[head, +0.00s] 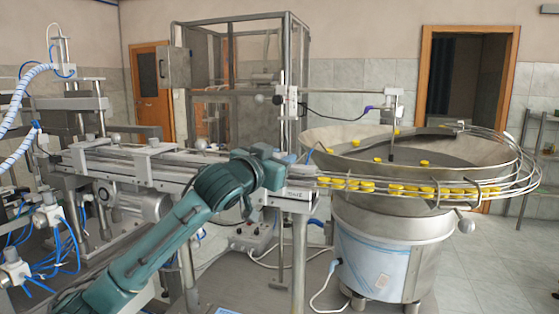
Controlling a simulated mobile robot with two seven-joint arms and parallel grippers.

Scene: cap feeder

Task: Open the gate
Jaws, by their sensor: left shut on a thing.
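My left gripper (293,159) is at the inner end of the cap track, where the rail of yellow caps (367,187) meets the conveyor (160,172). It is shut on a small part there, which I take to be the gate; the gripper and wrist hide most of it. The caps stand in a row along the curved rail (500,180) of the feeder bowl (345,153), up to just right of the gripper. How far the gate is open cannot be seen. My right gripper is not in view.
A thin upright post with a cable (330,118) stands behind the gripper. A metal-framed cabinet (255,60) is behind the conveyor. Blue tubes (70,245) and machinery crowd the left. The floor (480,270) at lower right is clear.

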